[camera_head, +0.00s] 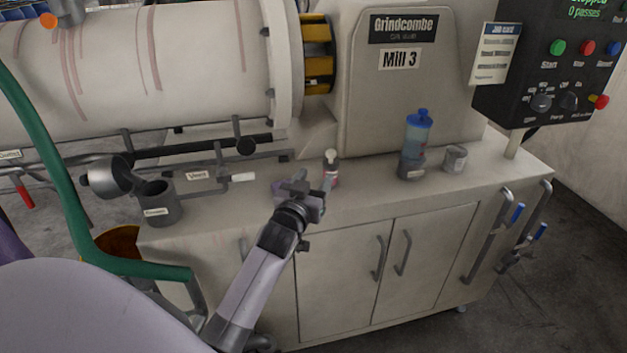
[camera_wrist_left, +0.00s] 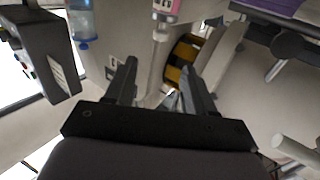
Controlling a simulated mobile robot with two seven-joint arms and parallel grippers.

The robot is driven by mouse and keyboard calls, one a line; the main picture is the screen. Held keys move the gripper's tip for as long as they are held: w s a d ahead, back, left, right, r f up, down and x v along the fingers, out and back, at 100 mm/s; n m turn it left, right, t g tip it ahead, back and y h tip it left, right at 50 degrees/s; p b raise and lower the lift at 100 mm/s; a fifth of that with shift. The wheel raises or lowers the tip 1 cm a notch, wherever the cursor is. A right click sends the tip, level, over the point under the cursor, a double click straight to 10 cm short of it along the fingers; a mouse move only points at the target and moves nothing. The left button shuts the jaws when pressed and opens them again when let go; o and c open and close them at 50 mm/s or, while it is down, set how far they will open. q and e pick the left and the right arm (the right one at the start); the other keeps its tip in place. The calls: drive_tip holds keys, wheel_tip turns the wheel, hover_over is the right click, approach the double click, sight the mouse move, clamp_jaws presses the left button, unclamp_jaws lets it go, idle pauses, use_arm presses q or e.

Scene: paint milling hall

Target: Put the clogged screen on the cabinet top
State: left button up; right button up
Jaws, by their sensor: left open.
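The cabinet top (camera_head: 375,190) is a pale beige surface in front of the mill. I cannot make out the clogged screen for certain in either view. My left gripper (camera_head: 308,188) is over the cabinet top, open, its fingers pointing toward the mill. A small bottle with a red and white label (camera_head: 331,170) stands just beyond and right of the gripper. In the left wrist view the two spread fingers (camera_wrist_left: 158,82) show nothing clearly held between them. My right gripper is not in view.
A blue-capped bottle (camera_head: 416,135) and a grey tin (camera_head: 455,158) stand at right on the top. A labelled grey pot (camera_head: 160,205) stands at the left end, beside a valve and pipes. The control panel (camera_head: 560,65) hangs at far right. The right front is clear.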

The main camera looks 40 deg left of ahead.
use_arm(q)
drive_tip(key=s+d+f+m+g+h, duration=0.1)
drive_tip(key=s+d+f+g+h, duration=0.1)
drive_tip(key=s+d+f, duration=0.3)
drive_tip(key=s+d+f+m+g+h, duration=0.2)
drive_tip(key=s+d+f, duration=0.3)
drive_tip(key=s+f, duration=0.4)
drive_tip(key=s+d+f+m+g+h, duration=0.2)
drive_tip(key=s+d+f, duration=0.4)
drive_tip(key=s, duration=0.8)
drive_tip(key=shift+s+f+g+h, duration=0.4)
drive_tip(key=shift+f+g, duration=0.1)
drive_tip(key=shift+f, duration=0.1)
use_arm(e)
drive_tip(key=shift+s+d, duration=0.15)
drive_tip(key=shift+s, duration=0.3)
use_arm(q)
drive_tip(key=shift+r, duration=0.1)
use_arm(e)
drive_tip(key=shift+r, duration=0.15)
use_arm(q)
drive_tip(key=shift+w+r+p, duration=0.1)
drive_tip(key=shift+r+p, duration=0.3)
drive_tip(key=shift+p, duration=0.1)
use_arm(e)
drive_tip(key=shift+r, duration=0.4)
